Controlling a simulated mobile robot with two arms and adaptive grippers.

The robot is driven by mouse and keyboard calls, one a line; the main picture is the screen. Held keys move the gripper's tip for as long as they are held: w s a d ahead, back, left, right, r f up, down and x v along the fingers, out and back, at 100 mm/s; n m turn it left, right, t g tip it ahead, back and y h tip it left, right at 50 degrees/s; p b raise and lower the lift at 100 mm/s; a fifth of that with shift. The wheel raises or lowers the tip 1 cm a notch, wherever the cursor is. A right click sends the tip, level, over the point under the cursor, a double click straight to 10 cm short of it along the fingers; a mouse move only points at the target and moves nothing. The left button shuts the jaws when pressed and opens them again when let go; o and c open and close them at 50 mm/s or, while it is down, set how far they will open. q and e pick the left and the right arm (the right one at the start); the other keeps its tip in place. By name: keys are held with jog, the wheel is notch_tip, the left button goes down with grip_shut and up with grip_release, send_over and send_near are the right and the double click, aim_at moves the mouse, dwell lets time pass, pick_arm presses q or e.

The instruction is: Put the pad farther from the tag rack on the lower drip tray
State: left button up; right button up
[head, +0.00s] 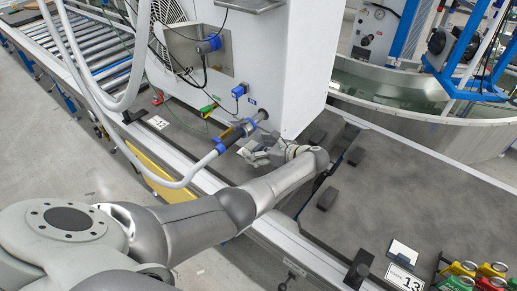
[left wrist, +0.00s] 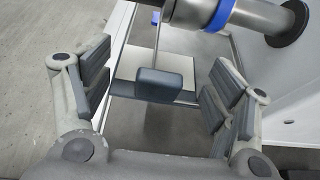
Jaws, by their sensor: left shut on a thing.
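My left gripper (head: 265,154) is beside the white machine's lower corner, below the hose fitting. A dark grey block (left wrist: 165,84) overlaps the pad's middle. A similar pale pad (head: 403,250) lies on the grey bench at lower right, by the 13 label and near the tag rack (head: 480,277) with its red, yellow and green tags. I cannot identify the lower drip tray. My right gripper is not in view.
The white machine (head: 285,65) stands close behind my left gripper. A hose with a blue-collared fitting (head: 234,136) passes just above it. Dark blocks (head: 326,198) sit on the bench. The bench's right middle (head: 400,195) is clear. A round metal tank (head: 400,105) stands behind.

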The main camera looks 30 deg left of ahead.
pick_arm(q)
jog(key=shift+f, duration=0.1)
jog(key=o, duration=0.9)
jog(key=shift+o, duration=0.2)
